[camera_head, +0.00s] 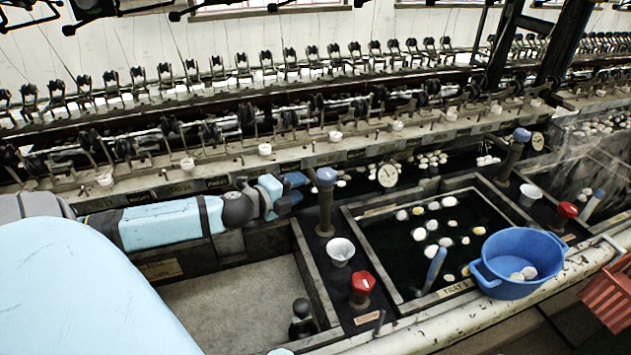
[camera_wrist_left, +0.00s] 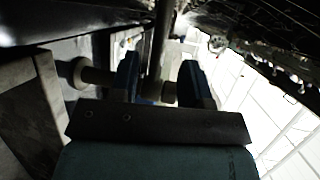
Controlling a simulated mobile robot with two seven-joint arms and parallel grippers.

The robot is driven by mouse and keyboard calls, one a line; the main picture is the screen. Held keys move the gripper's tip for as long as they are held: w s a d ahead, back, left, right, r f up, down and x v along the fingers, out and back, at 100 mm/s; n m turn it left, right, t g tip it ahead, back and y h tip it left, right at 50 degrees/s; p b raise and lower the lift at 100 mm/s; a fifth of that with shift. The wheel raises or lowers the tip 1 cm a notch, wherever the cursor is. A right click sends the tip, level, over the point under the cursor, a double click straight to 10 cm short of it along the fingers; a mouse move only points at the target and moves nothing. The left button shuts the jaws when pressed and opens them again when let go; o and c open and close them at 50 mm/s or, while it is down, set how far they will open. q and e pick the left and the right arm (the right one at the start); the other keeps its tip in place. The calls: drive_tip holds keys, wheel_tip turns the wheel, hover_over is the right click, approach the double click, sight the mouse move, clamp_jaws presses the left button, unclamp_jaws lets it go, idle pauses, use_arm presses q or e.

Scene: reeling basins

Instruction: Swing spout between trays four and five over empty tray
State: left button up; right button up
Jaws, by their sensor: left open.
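The spout is an upright dark post (camera_head: 325,210) with a blue top, on the divider between two trays. The empty tray (camera_head: 235,305) is left of it, with a bare grey floor. A water-filled tray (camera_head: 400,295) with floating white and yellow cocoons is right of it. My left gripper (camera_head: 292,192) is open, just left of the post's upper part. In the left wrist view, the post shows between the blue fingers (camera_wrist_left: 160,80), and a round-ended horizontal piece (camera_wrist_left: 85,75) passes by them. Contact cannot be told. My right gripper is out of view.
A white cup (camera_head: 340,251) and a red knob (camera_head: 362,283) stand on the divider. A blue pan (camera_head: 508,288) holding cocoons sits at the front rim. A second blue-topped post (camera_head: 513,158) stands further right. A red basket (camera_head: 610,292) is at the right edge.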

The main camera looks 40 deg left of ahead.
sight(317, 185)
use_arm(q)
drive_tip(key=shift+w+d+f, duration=0.1)
drive_tip(key=shift+w+f, duration=0.1)
drive_tip(key=shift+w, duration=0.9)
drive_tip(key=shift+w+d+f, duration=0.1)
drive_tip(key=shift+w+f, duration=0.05)
drive_tip(key=shift+w, duration=0.9)
drive_tip(key=shift+w+d+f, duration=0.1)
drive_tip(key=shift+w+f, duration=0.1)
drive_tip(key=shift+w, duration=0.9)
clamp_jaws()
